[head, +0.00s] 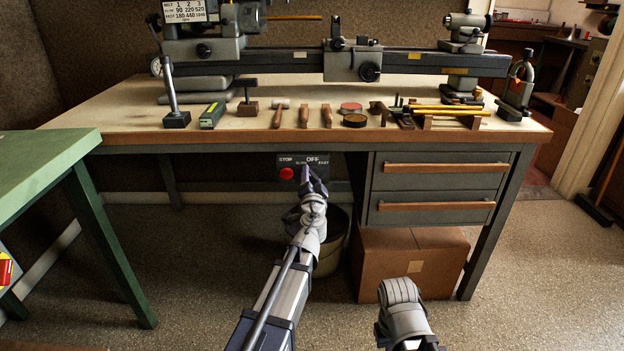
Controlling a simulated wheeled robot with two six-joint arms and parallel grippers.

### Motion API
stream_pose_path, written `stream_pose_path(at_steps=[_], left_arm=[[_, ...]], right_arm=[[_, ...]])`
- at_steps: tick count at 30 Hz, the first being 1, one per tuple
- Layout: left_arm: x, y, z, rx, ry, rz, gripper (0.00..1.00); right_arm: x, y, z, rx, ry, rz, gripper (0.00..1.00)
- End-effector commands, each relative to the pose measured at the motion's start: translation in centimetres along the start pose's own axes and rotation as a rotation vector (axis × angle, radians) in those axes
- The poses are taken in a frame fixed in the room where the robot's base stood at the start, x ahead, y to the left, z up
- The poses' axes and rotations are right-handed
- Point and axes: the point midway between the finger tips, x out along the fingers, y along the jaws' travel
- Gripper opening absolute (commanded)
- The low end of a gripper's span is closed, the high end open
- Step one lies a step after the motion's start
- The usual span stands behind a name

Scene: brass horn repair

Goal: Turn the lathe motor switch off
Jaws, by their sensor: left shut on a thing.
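The lathe motor switch panel (322,159) is a dark plate under the bench's front edge, in the middle of the head view. It carries the labels STOP, OFF, SLOW and FAST. A red stop button (287,173) sits at its left. My left gripper (308,175) reaches up to the panel from below and is shut on the switch knob just beneath the OFF label. The fingers hide most of the knob, so its exact pointing direction is unclear. My right arm shows at the bottom right, but its fingers do not show.
The bench top (240,128) holds the lathe (400,62) and a row of small tools. Drawers (440,168) are right of the panel, with a cardboard box (440,255) below. A bucket (329,255) stands behind my left arm. A green table (40,160) is at left.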

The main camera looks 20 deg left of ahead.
Motion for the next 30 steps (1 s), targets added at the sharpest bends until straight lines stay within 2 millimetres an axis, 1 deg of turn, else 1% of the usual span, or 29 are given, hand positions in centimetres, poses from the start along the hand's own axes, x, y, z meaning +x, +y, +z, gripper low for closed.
stream_pose_path(at_steps=[5,15,21,30], left_arm=[[-0.02,0.03,-0.05,0.101,0.001,0.0,0.06],[-0.03,0.05,-0.12,0.372,0.001,0.0,0.06],[-0.03,0.07,-0.16,0.506,0.001,0.0,0.06],[-0.04,0.1,-0.18,0.627,0.001,0.0,0.06]], right_arm=[[-0.01,0.0,0.0,0.0,0.0,0.0,0.0],[-0.03,0.0,0.0,0.0,0.0,0.0,0.0],[-0.04,0.0,0.0,0.0,0.0,0.0,0.0],[-0.04,0.0,0.0,0.0,0.0,0.0,0.0]])
